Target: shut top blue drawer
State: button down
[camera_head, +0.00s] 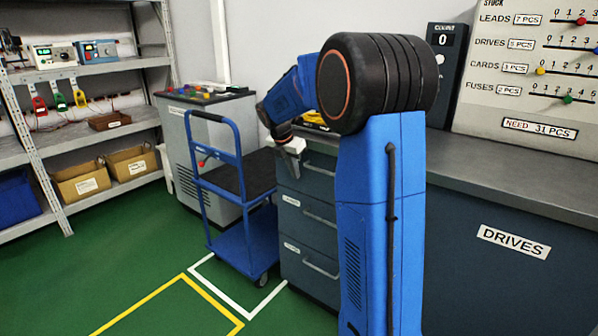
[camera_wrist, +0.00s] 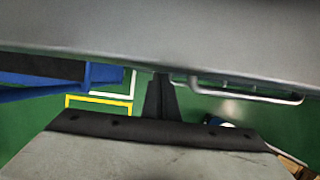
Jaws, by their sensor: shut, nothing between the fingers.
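The top blue drawer (camera_head: 318,180) is the uppermost of three dark blue-grey drawers in the cabinet under the counter. It has a bar handle and a small label. Its front looks about level with the drawers below, but my arm hides part of it, so I cannot tell whether it stands slightly open. My gripper (camera_head: 294,172) is shut and empty, pointing down at the left part of this front. In the wrist view, my shut fingers (camera_wrist: 160,80) reach a grey panel, with a bar handle (camera_wrist: 250,95) to their right. I cannot tell if they touch.
A blue trolley (camera_head: 247,235) stands close to the left of the drawers. A grey cabinet (camera_head: 200,150) is behind it, and shelving (camera_head: 90,70) is at the far left. The counter (camera_head: 500,170) runs right. Green floor is clear in front.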

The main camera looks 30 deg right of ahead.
jog(key=s+a+f+v, duration=0.1)
jog(key=a+v, duration=0.1)
jog(key=v, duration=0.9)
jog(key=s+a+m, duration=0.4)
jog(key=s, duration=0.4)
jog(key=s+a+f+m+t+y, duration=0.1)
jog(key=s+a+f+m, duration=0.2)
jog(key=s+m, duration=0.3)
jog(key=s+a+f+m+t+y, duration=0.1)
jog(key=s+a+f+m, duration=0.3)
jog(key=s, duration=1)
jog(key=s+a+f+m+t+y, duration=0.1)
jog(key=s+a+f+m, duration=0.3)
jog(key=s+m, duration=0.4)
jog(key=shift+s+a+y, duration=0.6)
jog(key=shift+s+a, duration=0.05)
jog(key=shift+s, duration=0.4)
